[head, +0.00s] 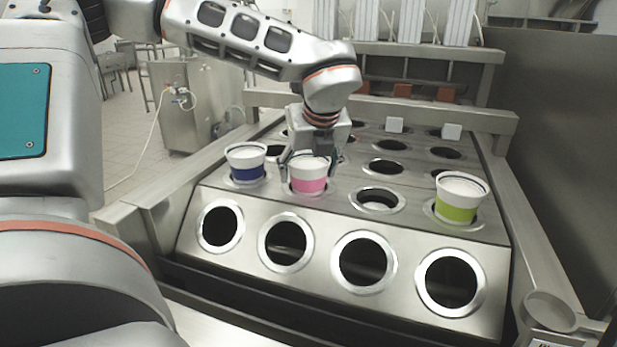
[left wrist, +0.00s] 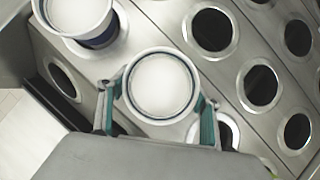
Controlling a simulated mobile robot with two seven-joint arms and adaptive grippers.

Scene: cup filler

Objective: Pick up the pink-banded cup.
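The pink-banded cup (head: 310,180) is white with a pink band and stands upright in a hole of the metal rack, in the front row of the upper face. My left gripper (head: 309,164) reaches down to it from behind. In the left wrist view the cup's round white top (left wrist: 161,86) lies between the two teal-padded fingers of my left gripper (left wrist: 160,112), one on each side. The fingers are spread wide and close to the rim; firm contact does not show. My right gripper is in neither view.
A blue-banded cup (head: 246,163) stands close on the left. A green-banded cup (head: 458,199) stands farther right, past an empty hole (head: 377,200). More empty holes line the sloped front (head: 330,242). Metal rails (head: 515,240) border the rack.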

